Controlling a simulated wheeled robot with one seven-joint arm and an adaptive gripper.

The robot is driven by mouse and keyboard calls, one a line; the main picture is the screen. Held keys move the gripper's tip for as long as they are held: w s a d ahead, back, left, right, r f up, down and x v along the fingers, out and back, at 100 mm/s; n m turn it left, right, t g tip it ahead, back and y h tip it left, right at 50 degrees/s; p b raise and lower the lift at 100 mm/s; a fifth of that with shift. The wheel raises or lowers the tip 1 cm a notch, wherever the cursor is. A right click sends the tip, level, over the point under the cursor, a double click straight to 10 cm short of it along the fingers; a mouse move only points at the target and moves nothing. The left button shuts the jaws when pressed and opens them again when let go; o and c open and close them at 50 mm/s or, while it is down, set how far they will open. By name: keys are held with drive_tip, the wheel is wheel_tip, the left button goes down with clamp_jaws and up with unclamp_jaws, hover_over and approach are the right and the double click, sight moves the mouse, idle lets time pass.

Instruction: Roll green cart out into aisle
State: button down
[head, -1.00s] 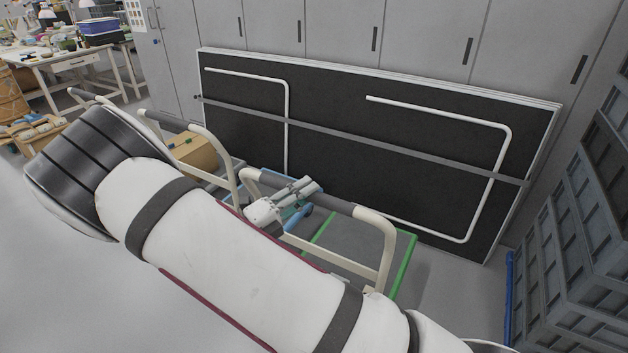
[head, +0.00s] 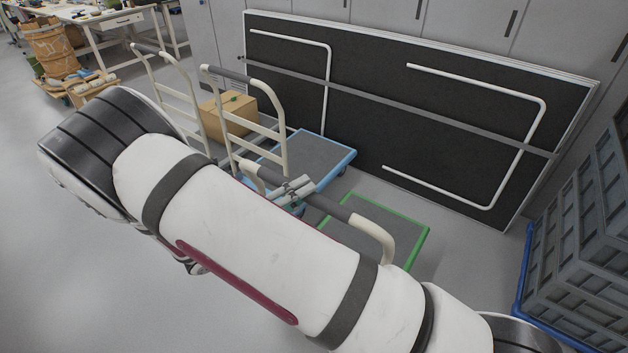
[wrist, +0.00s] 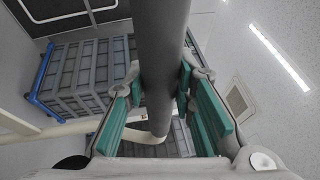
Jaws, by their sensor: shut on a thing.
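The green cart (head: 399,232) has a grey deck with a green rim and a cream tubular handle (head: 375,235) with a dark grip sleeve. It stands in front of the leaning black panel, its near part hidden behind my arm. My gripper (head: 294,190) is at the handle's dark grip bar. In the wrist view the bar (wrist: 163,60) passes between the teal finger pads of my gripper (wrist: 163,110), which is shut on it. The cart's wheels are not visible.
A blue-rimmed cart (head: 325,160) stands just left of the green cart; another cart carries a cardboard box (head: 230,115). A black folded panel (head: 400,120) leans on cabinets behind. Grey crates (head: 580,230) on a blue base stand right. Open floor (head: 60,260) lies at lower left.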

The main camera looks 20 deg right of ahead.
drive_tip(key=shift+s+a+f, duration=0.1)
drive_tip(key=shift+s+a, duration=0.5)
drive_tip(key=shift+a, duration=0.2)
drive_tip(key=c, duration=1.3)
unclamp_jaws()
drive_tip(key=v, duration=1.2)
drive_tip(key=shift+f, duration=0.1)
